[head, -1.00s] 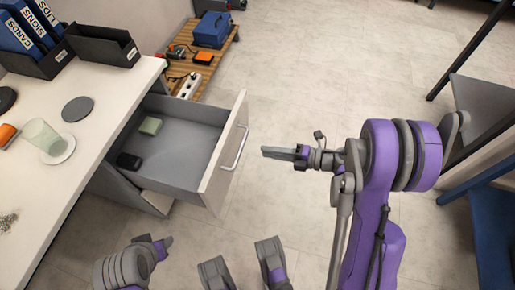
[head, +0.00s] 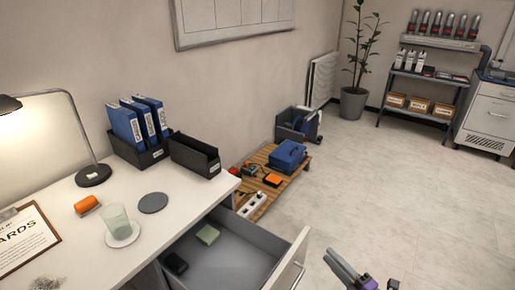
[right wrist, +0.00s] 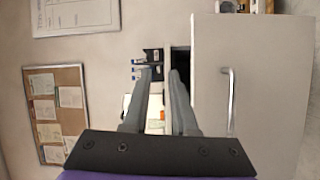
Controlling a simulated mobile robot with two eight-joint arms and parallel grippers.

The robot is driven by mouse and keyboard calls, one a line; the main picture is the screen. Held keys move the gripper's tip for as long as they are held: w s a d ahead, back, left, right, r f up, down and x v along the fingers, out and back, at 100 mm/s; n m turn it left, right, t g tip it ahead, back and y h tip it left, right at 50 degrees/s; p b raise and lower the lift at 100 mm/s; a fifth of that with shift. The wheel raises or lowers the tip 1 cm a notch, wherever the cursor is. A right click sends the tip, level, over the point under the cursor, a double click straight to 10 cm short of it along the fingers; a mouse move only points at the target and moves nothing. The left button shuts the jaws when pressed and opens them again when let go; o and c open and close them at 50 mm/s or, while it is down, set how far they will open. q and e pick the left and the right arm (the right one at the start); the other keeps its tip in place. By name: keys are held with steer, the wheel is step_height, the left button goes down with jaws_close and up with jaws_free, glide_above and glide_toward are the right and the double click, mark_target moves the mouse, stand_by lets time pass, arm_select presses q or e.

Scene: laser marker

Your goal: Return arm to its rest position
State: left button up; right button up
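My right gripper (head: 340,262) shows at the bottom edge of the head view, right of the open drawer's front (head: 291,262) and apart from it. Its purple-and-grey wrist is partly cut off by the frame. In the right wrist view, the right gripper (right wrist: 161,72) has its two fingers apart with nothing between them. That view faces the drawer front (right wrist: 262,85) and its handle (right wrist: 231,98). The rest of my right arm is out of the head view. My left gripper is in neither current view.
The white desk (head: 75,205) carries a glass (head: 117,222), a lamp (head: 92,175) and binders (head: 127,126). A low wooden platform (head: 262,200) stands behind. The floor at right is clear.

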steer(key=s+d+r+m+h, duration=0.2)
steer(key=d+r+m+h, duration=0.3)
steer(key=m+h, duration=0.85)
steer(key=s+a+f+m+g+y, duration=0.2)
steer(key=s+a+f+m+g, duration=0.15)
steer(key=s, duration=0.35)
steer(key=s+a+f+m+g+y, duration=0.1)
steer(key=s+a+f+m+g, duration=0.1)
steer(key=s+f+g, duration=0.4)
steer(key=s+a+f+m+g+y, duration=0.2)
steer(key=s+a+f+m, duration=0.1)
steer(key=s, duration=0.5)
arm_select(q)
step_height(320, 180, up, 25)
steer(key=w+t+p, duration=0.1)
steer(key=p, duration=2)
steer(key=shift+p, duration=0.35)
arm_select(e)
step_height(320, 180, up, 25)
steer(key=shift+w+t, duration=0.45)
steer(key=shift+s, duration=0.1)
steer(key=shift+a, duration=0.1)
